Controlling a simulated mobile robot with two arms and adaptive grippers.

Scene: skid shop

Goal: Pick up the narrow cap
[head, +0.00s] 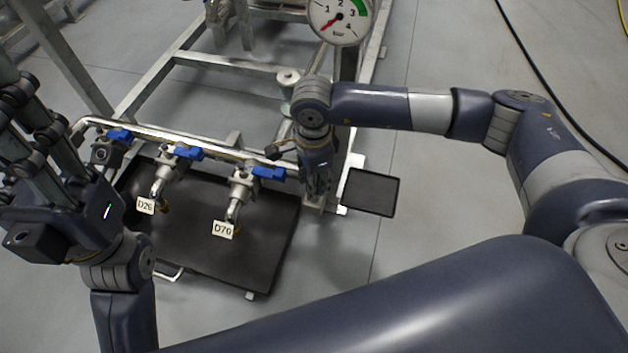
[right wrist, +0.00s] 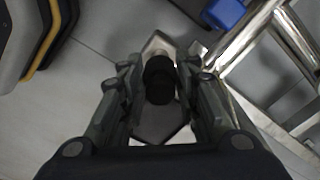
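A small black cylindrical piece (right wrist: 160,80), which looks like the narrow cap, shows in the right wrist view above a pale metal plate. My right gripper (right wrist: 160,72) has one finger on each side of it, with a narrow gap visible on both sides. In the head view my right gripper (head: 318,188) points down beside the right end of the frame, and the cap is hidden there. My left gripper (head: 22,100) is at the far left, raised, with its fingers apart and nothing seen between them.
The pipe frame carries several valves with blue handles (head: 268,172) and hanging tags (head: 223,230). A pressure gauge (head: 338,18) stands behind my right gripper. A black tray (head: 250,270) lies under the valves and a dark flat pad (head: 370,192) lies to the right.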

